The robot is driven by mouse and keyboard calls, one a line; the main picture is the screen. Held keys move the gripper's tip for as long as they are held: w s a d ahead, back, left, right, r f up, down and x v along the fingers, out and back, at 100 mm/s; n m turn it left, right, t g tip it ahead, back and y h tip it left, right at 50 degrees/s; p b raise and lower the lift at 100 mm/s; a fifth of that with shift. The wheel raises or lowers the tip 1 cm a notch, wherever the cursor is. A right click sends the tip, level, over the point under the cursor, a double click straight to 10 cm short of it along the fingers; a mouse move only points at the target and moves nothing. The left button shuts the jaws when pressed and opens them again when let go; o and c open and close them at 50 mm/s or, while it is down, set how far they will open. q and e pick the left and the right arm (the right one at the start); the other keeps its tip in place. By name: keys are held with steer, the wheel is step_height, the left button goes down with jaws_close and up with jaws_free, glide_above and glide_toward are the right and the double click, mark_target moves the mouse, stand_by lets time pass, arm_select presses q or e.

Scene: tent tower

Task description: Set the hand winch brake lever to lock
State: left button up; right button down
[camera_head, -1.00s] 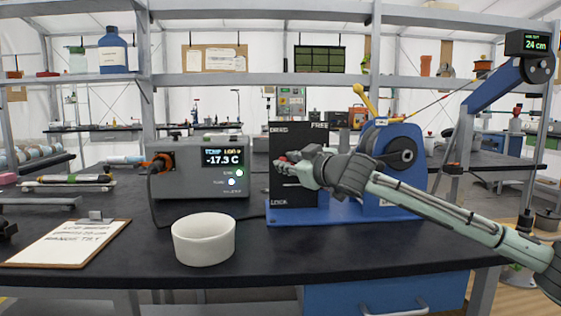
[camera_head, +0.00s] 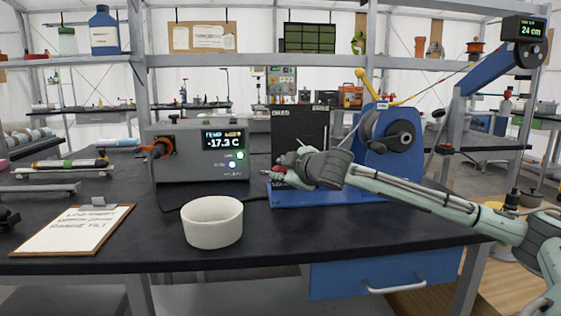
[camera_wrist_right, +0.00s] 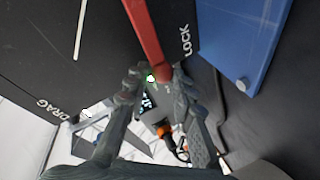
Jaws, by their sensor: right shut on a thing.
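The hand winch (camera_head: 388,140) is blue with a black dial panel (camera_head: 298,128) on its left side, standing on the bench. The brake lever (camera_wrist_right: 147,35) is red in the right wrist view. It reaches down from the top, with its end between the fingers of my right gripper (camera_wrist_right: 157,80), which is shut on it. The LOCK label (camera_wrist_right: 186,42) is just right of the lever, and the DRAG label (camera_wrist_right: 55,108) is at the lower left. In the head view, my right gripper (camera_head: 280,174) is low in front of the panel and hides most of the lever. My left gripper is out of view.
A grey temperature box (camera_head: 200,165) stands left of the winch. A white bowl (camera_head: 213,222) and a clipboard (camera_head: 72,230) are nearer the front. A yellow crank (camera_head: 364,84) sticks up from the winch.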

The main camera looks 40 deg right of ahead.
steer(key=shift+a+f, duration=0.1)
steer(key=shift+f, duration=0.45)
steer(key=c, duration=1.3)
jaws_free()
steer(key=shift+s, duration=0.1)
steer(key=shift+c, duration=0.2)
steer(key=shift+r, duration=0.25)
steer(key=shift+s+r, duration=0.15)
steer(key=shift+s, duration=0.35)
steer(key=v, duration=0.3)
steer(key=shift+r, duration=0.2)
steer(key=v, duration=0.7)
steer(key=shift+s, duration=0.4)
